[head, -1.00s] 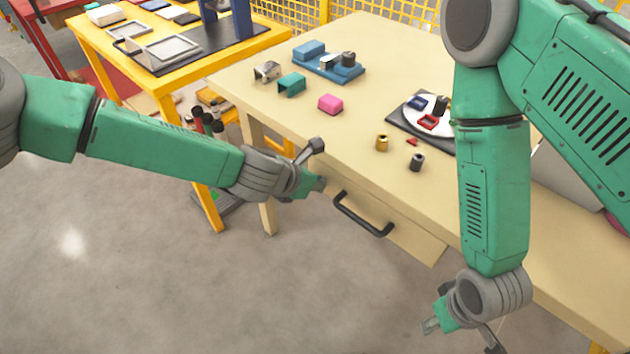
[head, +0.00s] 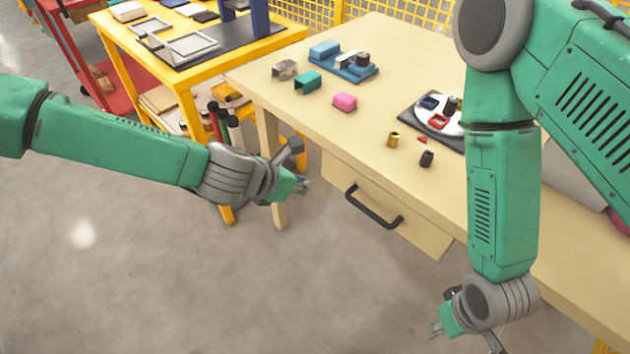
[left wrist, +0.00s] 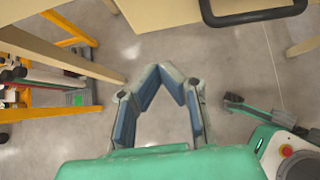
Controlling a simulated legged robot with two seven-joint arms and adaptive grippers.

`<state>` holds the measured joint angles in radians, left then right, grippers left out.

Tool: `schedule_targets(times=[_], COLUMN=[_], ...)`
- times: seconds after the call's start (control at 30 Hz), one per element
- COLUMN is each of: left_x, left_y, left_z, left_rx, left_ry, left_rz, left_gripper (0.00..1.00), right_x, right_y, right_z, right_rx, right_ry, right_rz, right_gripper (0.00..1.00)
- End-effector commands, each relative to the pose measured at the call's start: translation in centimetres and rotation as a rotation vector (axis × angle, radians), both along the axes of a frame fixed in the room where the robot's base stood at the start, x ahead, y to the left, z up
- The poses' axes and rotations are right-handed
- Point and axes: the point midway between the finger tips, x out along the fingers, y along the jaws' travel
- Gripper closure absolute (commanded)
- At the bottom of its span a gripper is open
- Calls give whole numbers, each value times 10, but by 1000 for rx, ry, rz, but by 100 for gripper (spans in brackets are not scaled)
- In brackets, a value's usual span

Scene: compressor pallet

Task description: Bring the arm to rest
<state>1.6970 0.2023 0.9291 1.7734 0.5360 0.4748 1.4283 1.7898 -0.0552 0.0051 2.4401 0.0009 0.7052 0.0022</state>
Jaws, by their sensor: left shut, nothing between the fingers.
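My left gripper (head: 304,184) is in front of the beige table (head: 300,65), left of the drawer handle (head: 374,207) and apart from it. In the left wrist view its two fingers (left wrist: 172,70) come together at the tips, with nothing held and bare floor beyond them. My right gripper (head: 462,330) hangs low at the bottom right, in front of the table edge. Its fingers are partly hidden, and I cannot tell whether they are open.
The table holds a blue fixture (head: 345,66), a teal bracket (head: 307,82), a pink block (head: 345,102), a round white plate (head: 452,126) and small cylinders. A yellow workbench (head: 180,82) stands at the back left. The grey floor (head: 150,270) at the lower left is clear.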

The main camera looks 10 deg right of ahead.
Motion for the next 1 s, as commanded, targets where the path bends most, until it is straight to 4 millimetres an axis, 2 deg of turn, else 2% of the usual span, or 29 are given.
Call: schedule_targets(times=[0.03, 0.1, 0.3, 0.53, 0.63, 0.77, 0.87, 0.9, 0.97, 1.0], left_x=[-4, -9, -15, -18, -33, -80, -129, -149, -178, -196], left_y=[5, 10, 20, 25, 30, 55, 94, 113, 145, 167], left_z=[10, 17, 27, 26, 10, -37, -79, -93, -110, -119], left_rx=[-1, 0, 2, 6, 67, 265, 461, 535, 637, 697], left_ry=[-2, -2, -2, -5, -32, -125, -220, -256, -308, -339], left_rz=[0, -1, 0, -8, -79, -328, -627, -759, -962, -1102], left_gripper=[100, 100, 100, 100, 100, 100, 100, 100, 100, 100], right_x=[0, 0, -1, -1, -1, -1, -1, -1, -1, -1], right_y=[0, 0, 0, 0, 0, 0, 0, 0, 0, 0], right_z=[3, 4, 6, 6, 6, 6, 6, 6, 6, 6], right_rx=[0, 0, -1, -1, 0, 0, 0, 0, 0, 0], right_ry=[1, 1, 2, 2, 2, 2, 1, 1, 1, 1], right_rz=[-1, -1, -1, -1, -1, -1, -1, -1, -1, -1], right_gripper=[61, 61, 61, 61, 61, 61, 61, 61, 61, 61])
